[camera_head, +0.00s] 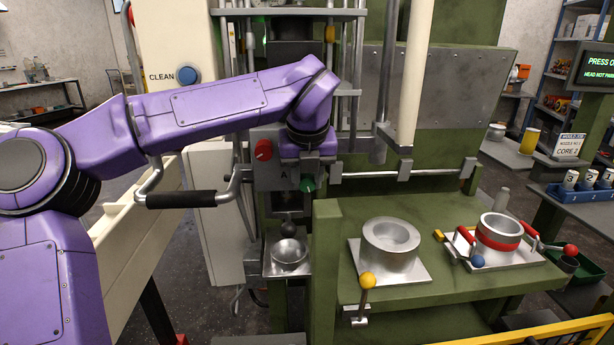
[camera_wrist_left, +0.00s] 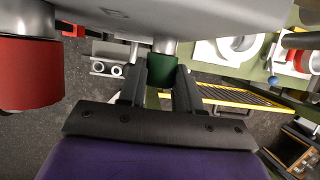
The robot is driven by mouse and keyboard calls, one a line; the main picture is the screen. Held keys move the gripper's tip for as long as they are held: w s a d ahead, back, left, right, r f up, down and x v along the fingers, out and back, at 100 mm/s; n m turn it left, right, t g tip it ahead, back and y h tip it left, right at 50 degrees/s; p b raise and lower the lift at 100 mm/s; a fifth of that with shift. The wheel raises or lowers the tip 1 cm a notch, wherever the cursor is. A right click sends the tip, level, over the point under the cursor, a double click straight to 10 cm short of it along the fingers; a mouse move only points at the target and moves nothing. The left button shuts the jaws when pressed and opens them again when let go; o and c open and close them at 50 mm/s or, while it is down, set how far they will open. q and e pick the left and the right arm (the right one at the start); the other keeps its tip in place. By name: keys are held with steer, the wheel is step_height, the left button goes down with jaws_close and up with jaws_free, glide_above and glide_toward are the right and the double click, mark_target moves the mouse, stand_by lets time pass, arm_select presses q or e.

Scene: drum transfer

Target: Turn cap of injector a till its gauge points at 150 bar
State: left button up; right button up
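In the head view, the grey injector block (camera_head: 270,176) with a faint letter A hangs on the green machine. A green cap (camera_head: 307,184) sticks out low at its right, and a red cap (camera_head: 263,150) sits higher at its left. My left gripper (camera_head: 309,168) is at the green cap. In the left wrist view, its dark fingers (camera_wrist_left: 161,88) stand on both sides of the green cap (camera_wrist_left: 162,68); I cannot tell whether they press on it. The red cap (camera_wrist_left: 28,73) shows at the left. No gauge reading is legible. My right gripper is not in view.
A horizontal rail (camera_head: 405,173) runs right of my gripper. A black-gripped handle (camera_head: 182,199) stands at the left. A metal bowl (camera_head: 289,254) is below the injector. A ring-shaped metal part (camera_head: 391,243) and a red-banded cup (camera_head: 499,232) stand on the green bench.

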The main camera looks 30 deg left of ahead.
arm_select(q)
steer(key=shift+r, duration=0.1)
steer(key=shift+r+y+p, duration=0.15)
steer(key=shift+y+p, duration=0.15)
steer(key=shift+p, duration=0.5)
steer(key=g+y+p, duration=0.1)
steer(key=p, duration=0.1)
steer(key=g+y+p, duration=0.1)
steer(key=p, duration=0.1)
steer(key=m+y+p, duration=0.1)
steer(key=shift+w+d+g+p, duration=0.25)
steer(key=shift+d+g+p, duration=0.05)
steer(key=shift+g+p, duration=0.1)
steer(key=shift+w+d+f+g+y+p, duration=0.15)
steer(key=shift+g+y+p, duration=0.35)
steer(key=shift+y+p, duration=0.55)
steer(key=shift+f+m+p, duration=0.15)
steer(key=shift+m+p, duration=0.15)
steer(key=shift+p, duration=0.05)
steer(key=o, duration=1)
steer(key=shift+o, duration=0.2)
